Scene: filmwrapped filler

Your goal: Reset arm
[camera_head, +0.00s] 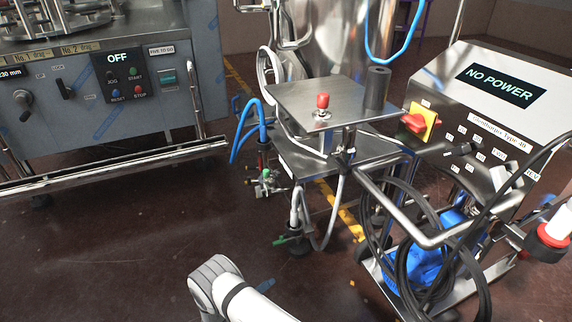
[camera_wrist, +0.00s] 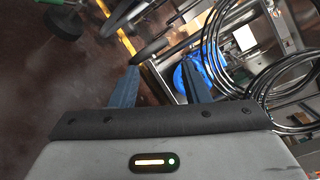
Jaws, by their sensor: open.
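My gripper (camera_wrist: 160,82) shows in the wrist view with its two bluish fingers spread apart. Nothing is held between them. Beyond the fingers are the dark floor, blue equipment and looped black cables. In the head view, a white and grey part of my arm (camera_head: 228,288) shows at the bottom, left of centre. My gripper cannot be made out in the head view.
A machine with an "OFF" panel (camera_head: 122,75) and a low front rail (camera_head: 110,170) stands left. A metal stand with a red knob (camera_head: 323,101) is central. A "NO POWER" console (camera_head: 497,85) and black cables (camera_head: 405,262) are right. Floor (camera_head: 130,240) is clear at lower left.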

